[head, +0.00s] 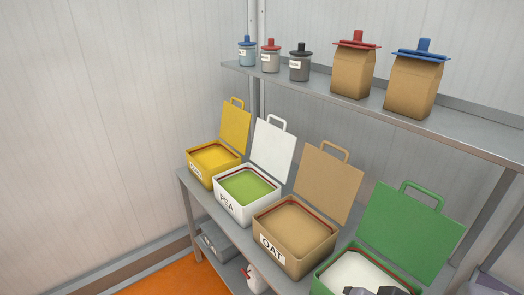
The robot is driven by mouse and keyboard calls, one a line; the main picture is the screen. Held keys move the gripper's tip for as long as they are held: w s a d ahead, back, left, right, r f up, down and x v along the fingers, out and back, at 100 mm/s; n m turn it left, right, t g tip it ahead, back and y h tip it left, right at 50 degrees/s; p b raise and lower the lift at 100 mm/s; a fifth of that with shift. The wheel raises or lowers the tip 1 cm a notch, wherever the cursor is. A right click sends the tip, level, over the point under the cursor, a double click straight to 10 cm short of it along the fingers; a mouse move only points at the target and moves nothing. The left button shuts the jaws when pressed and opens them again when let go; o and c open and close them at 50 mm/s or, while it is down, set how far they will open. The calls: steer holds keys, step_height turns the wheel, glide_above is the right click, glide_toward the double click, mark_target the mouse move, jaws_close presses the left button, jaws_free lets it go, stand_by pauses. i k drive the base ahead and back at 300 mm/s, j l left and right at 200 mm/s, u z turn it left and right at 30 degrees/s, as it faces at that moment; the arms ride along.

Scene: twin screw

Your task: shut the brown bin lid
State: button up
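The brown bin (292,238), labelled OAT, stands on the lower shelf between the white and green bins. Its brown lid (328,182) is open, tilted up and back behind the bin, with a loop handle on its top edge. Pale brown contents and a dark red inner rim show inside. A dark grey part of my arm or gripper (376,291) just enters at the bottom edge, in front of the green bin and apart from the brown lid. Its fingers cannot be made out.
Yellow (207,175), white PEA (240,207) and green (330,271) bins also have raised lids. The upper shelf (395,128) runs above and behind, holding small jars and two brown bags (353,72) with red and blue clips. Orange floor is clear at lower left.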

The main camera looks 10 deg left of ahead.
mark_target(328, 182)
steer(key=i+j+z, duration=0.15)
steer(key=z, duration=0.25)
steer(key=i+j+z, duration=0.15)
steer(key=j+z, duration=0.3)
